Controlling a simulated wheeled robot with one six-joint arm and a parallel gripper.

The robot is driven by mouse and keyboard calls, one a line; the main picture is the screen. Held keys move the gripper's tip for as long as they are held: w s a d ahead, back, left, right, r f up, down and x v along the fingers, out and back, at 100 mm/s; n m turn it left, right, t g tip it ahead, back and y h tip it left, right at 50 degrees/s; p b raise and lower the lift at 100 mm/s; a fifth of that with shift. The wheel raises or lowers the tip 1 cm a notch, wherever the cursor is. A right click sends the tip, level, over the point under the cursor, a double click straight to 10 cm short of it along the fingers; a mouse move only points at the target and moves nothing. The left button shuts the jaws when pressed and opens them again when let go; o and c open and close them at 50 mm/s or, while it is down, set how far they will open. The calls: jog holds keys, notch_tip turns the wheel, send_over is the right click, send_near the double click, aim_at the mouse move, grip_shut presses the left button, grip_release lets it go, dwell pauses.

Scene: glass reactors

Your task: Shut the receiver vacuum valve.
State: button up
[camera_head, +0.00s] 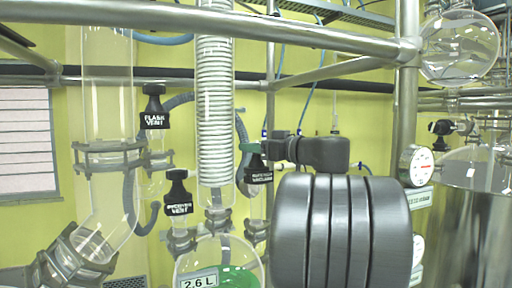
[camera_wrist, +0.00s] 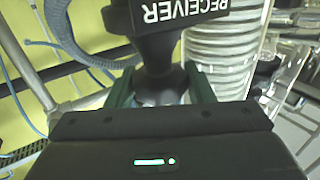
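The receiver vacuum valve (camera_head: 259,176) has a black handle and a black label that is too small to read fully in the head view. In the wrist view a black valve handle (camera_wrist: 162,82) carries an upside-down label whose visible word is "RECEIVER". My gripper (camera_head: 251,148) is at the top of this valve in the head view. In the wrist view the green fingers of my gripper (camera_wrist: 160,84) stand on either side of the handle's neck. They look spread, with a small gap to the neck. The handle's lower part is hidden behind the gripper body.
The flask vent valve (camera_head: 153,118) and the receiver vent valve (camera_head: 178,206) stand to the left. A coiled glass condenser (camera_head: 215,100) stands close beside the valve. A glass receiver (camera_head: 190,262) sits below. A steel post (camera_head: 407,120) and a gauge (camera_head: 417,165) are on the right.

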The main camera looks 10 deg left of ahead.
jog(key=c, duration=0.5)
jog(key=shift+o, duration=0.2)
jog(key=m+t+h, duration=0.3)
jog(key=m+t, duration=0.1)
jog(key=t, duration=0.1)
jog(key=shift+s+a+t+h, duration=0.1)
jog(key=shift+t+h, duration=0.2)
jog(key=shift+h, duration=0.1)
jog(key=m+t+h, duration=0.3)
jog(key=m+h, duration=0.1)
jog(key=h, duration=0.1)
jog(key=shift+r+m+t, duration=0.2)
jog(key=shift+m+t, duration=0.1)
jog(key=shift+t, duration=0.1)
jog(key=shift+f+m+t+h+b, duration=0.1)
jog(key=shift+m+t+h+b, duration=0.4)
jog(key=shift+m+h+b, duration=1)
jog(key=shift+h+p, duration=0.35)
jog(key=shift+h, duration=0.35)
jog(key=o, duration=1)
